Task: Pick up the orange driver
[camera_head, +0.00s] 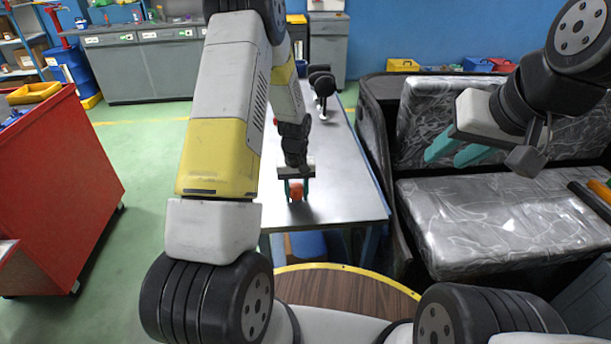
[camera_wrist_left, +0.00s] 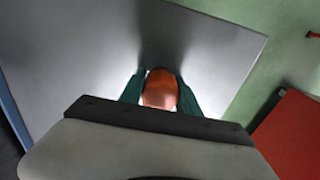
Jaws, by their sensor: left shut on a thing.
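The orange driver (camera_head: 296,191) is at the near part of the grey metal table (camera_head: 335,200). My left gripper (camera_head: 296,192) points down over the table with its teal fingers on either side of the driver, shut on it. In the left wrist view the driver (camera_wrist_left: 160,88) shows as an orange rounded end between the two dark teal fingers (camera_wrist_left: 160,95). Whether it touches the tabletop I cannot tell. My right gripper (camera_head: 455,152) is at the right, above the seat, with its teal fingers apart and nothing between them.
A rickshaw with a grey patterned seat (camera_head: 500,225) stands right of the table. A red cabinet (camera_head: 60,190) stands at the left. A dark object (camera_head: 322,85) is at the table's far end. Green floor lies open between the cabinet and table.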

